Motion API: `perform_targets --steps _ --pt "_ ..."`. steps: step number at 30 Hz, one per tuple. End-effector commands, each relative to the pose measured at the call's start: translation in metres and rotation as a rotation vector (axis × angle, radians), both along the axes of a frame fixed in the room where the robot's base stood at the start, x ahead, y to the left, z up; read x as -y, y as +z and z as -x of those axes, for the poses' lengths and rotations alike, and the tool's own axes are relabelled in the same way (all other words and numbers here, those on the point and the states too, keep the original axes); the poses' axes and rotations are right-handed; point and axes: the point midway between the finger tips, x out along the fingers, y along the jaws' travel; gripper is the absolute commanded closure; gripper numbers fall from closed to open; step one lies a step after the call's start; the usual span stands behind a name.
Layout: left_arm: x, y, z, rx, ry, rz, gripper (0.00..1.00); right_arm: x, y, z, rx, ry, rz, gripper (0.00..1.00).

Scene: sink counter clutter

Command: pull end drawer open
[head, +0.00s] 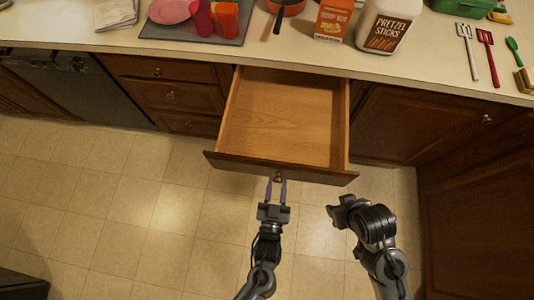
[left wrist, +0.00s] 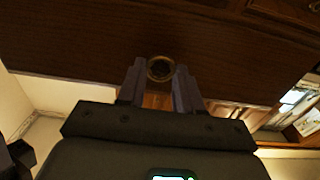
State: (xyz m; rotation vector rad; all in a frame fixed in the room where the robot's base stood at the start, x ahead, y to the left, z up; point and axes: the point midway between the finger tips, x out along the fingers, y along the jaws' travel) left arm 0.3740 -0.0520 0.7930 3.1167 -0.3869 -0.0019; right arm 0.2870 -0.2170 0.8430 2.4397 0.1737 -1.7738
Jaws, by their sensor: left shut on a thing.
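The end drawer (head: 282,118) is pulled well out from under the counter and looks empty inside. Its front panel (head: 235,163) carries a small round knob (head: 278,176). My left gripper (head: 277,186) is at the knob with its two fingers on either side, shut on it. In the left wrist view the brass knob (left wrist: 160,69) shows between the fingertips of the left gripper (left wrist: 160,80), against the dark wood front. My right gripper (head: 338,207) is apart from the drawer, over the floor to the right; its fingers cannot be made out.
The counter (head: 330,60) holds a pretzel jar (head: 386,26), an orange box (head: 331,20), a pan (head: 286,7), cups, a pink plate (head: 172,10) and several utensils. Closed cabinets (head: 420,120) stand at the right and closed drawers (head: 165,95) at the left. The tiled floor in front is clear.

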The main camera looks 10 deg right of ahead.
Motion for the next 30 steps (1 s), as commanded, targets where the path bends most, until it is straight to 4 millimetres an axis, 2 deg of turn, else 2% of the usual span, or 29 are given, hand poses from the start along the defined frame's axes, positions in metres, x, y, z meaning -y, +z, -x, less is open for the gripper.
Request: perform_targets --steps 5,14,15,19,30 --pt "0.0032 0.0021 0.0074 0.006 -0.013 0.001 1.00 0.0001 0.0028 0.0004 -0.002 0.000 0.000 0.55" --pt "0.0034 0.0015 0.0078 0.006 -0.015 0.001 1.00 0.0011 0.0021 0.0006 -0.002 0.003 0.005 0.55" --pt "0.0034 0.0014 0.0078 0.005 -0.015 0.001 0.62 0.0015 0.0020 0.0006 -0.002 0.003 0.006 0.55" --pt "0.0033 0.0009 0.0078 0.004 -0.015 0.001 0.43 0.0021 0.0019 0.0007 -0.003 0.006 0.009 0.55" --pt "0.0022 -0.0003 0.0107 0.001 -0.014 -0.001 0.41 0.0021 0.0021 0.0006 -0.003 0.005 0.008 0.55"
